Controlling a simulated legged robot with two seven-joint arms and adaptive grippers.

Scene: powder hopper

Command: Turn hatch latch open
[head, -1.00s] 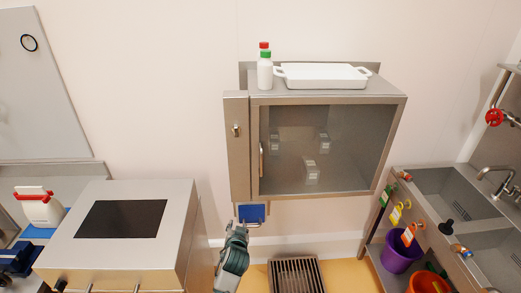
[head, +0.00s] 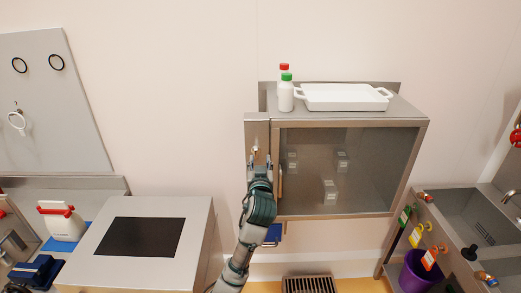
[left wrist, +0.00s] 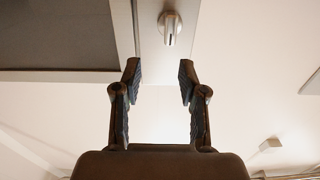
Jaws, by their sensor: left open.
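The hatch latch is a small metal knob (head: 255,149) on the narrow left panel of the steel wall cabinet (head: 257,128). It also shows in the left wrist view as a silver turn piece (left wrist: 170,27) near the top edge. My left gripper (head: 259,160) is open, its fingers pointing up at the panel just below the latch. In the left wrist view the gripper (left wrist: 160,70) has nothing between its fingers, and the latch lies beyond the fingertips, slightly right of centre. The glass door (head: 345,165) is shut. My right gripper is out of view.
A white tray (head: 345,98) and bottles with red and green caps (head: 286,98) stand on the cabinet. A door handle (head: 280,183) is close to the right of my left gripper. A steel box with a dark panel (head: 138,237) stands lower left; a sink (head: 470,218) is right.

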